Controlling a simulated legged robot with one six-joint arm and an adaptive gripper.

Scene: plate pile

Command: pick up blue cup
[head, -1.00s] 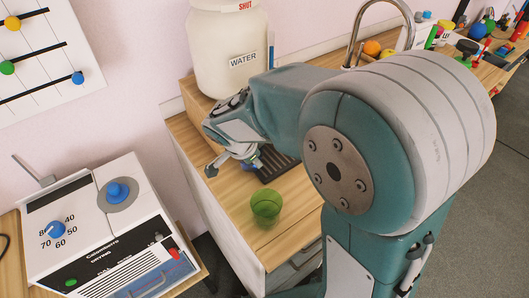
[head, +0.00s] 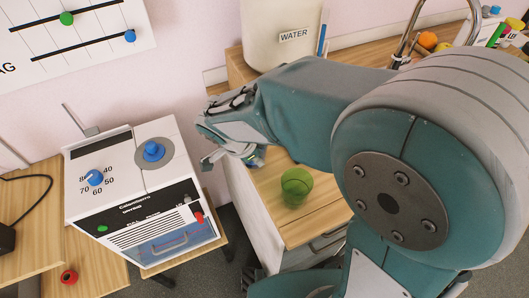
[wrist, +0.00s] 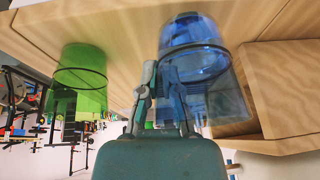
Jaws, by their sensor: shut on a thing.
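The clear blue cup (wrist: 208,75) fills the middle right of the wrist view, which looks tilted or inverted. My gripper (wrist: 158,80) is shut on it, with the fingers at the cup's left side in that view. In the head view my gripper (head: 236,152) is left of the wooden counter's middle, with only a small bluish part of the cup (head: 257,160) showing beside it. Most of the cup is hidden there by the arm. I cannot tell whether the cup touches the counter.
A green cup (head: 296,184) stands on the wooden counter (head: 310,226), and it also shows in the wrist view (wrist: 80,78). A white machine with blue knobs (head: 130,165) stands at left. A WATER container (head: 284,52) is behind. A gap separates machine and counter.

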